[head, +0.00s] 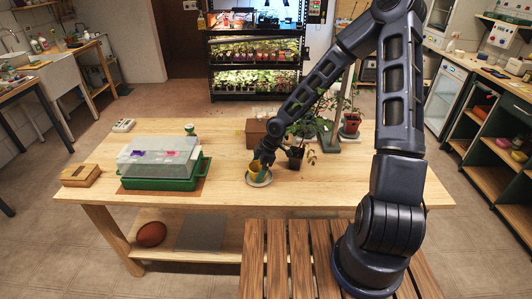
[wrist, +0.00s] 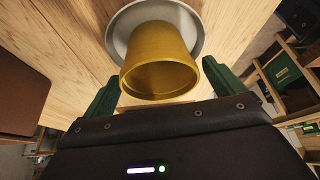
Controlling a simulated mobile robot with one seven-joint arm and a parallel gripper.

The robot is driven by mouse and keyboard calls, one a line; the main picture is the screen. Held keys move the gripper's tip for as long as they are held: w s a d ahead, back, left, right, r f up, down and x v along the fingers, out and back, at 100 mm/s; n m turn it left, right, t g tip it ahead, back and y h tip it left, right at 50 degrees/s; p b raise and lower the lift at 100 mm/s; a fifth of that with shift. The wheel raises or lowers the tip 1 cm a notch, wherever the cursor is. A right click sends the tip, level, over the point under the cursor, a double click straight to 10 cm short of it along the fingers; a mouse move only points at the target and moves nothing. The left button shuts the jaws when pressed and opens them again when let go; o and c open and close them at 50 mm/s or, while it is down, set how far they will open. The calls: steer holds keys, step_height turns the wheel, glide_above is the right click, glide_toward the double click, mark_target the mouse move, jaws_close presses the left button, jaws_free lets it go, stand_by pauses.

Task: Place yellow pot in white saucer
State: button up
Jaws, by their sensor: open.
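The yellow pot (head: 254,168) is at the white saucer (head: 262,184) on the wooden table. In the wrist view the yellow pot (wrist: 158,45) has its open rim toward me and its base within the outline of the white saucer (wrist: 119,32). It appears to stand in the saucer, though its base contact is hidden. My gripper (head: 259,163) is right at the pot. In the wrist view its green fingers (wrist: 160,75) are spread on either side of the pot's rim, with a visible gap at each side. The pot looks empty inside.
Potted plants (head: 296,154) stand just right of the saucer, with a brown box (head: 257,131) behind. A green propagator tray with a clear lid (head: 160,158) and a wooden box (head: 81,174) are at the left.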

steer(key=s+v, duration=0.1)
steer(key=v, duration=0.9)
steer(key=shift+w+r, duration=0.3)
steer(key=shift+w, duration=0.2)
steer(key=shift+d, duration=0.15)
steer(key=s+d+r+m+t+h, duration=0.1)
steer(key=d+r+m+h, duration=0.3)
steer(key=d, duration=0.5)
steer(key=s+d+r+m+t+h, duration=0.1)
steer(key=d+r+m+h, duration=0.1)
steer(key=d+r+m, duration=0.45)
steer(key=s+d+r+m+t+y, duration=0.1)
steer(key=s+d+r+m+t, duration=0.2)
steer(key=s+d+r+m, duration=0.6)
steer(key=s+d+r, duration=0.3)
steer(key=s+r, duration=0.3)
steer(key=shift+s+d+r+m+t, duration=0.2)
steer(key=shift+d+r+m+t, duration=0.1)
steer(key=shift+d+r+m, duration=0.1)
